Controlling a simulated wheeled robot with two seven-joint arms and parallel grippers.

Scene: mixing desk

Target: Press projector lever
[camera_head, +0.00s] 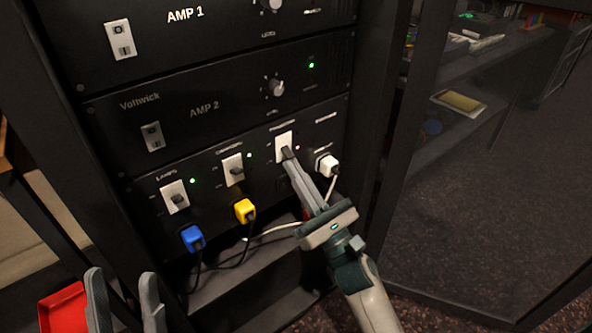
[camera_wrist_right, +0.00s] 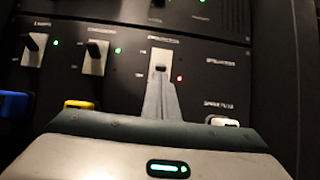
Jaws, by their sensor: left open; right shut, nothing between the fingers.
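The projector lever's white plate (camera_head: 283,138) is on the lower rack panel, third in a row of similar switches. In the right wrist view the plate (camera_wrist_right: 160,55) has a dark lever at its lower part and a small red light (camera_wrist_right: 180,78) to its right. My right gripper (camera_head: 288,154) is shut and empty, its tips at the lower part of the plate. They cover part of the lever, and I cannot tell whether they touch it. The right wrist view also shows these fingers (camera_wrist_right: 161,84). My left gripper (camera_head: 123,285) is open and empty at the lower left.
Two other switches, lamps (camera_head: 174,196) and a middle one (camera_head: 233,169), show green lights. Blue (camera_head: 193,238), yellow (camera_head: 245,210) and white (camera_head: 327,165) plugs with cables sit below. A red object (camera_head: 64,311) is at the lower left. Dark rack posts flank the panels.

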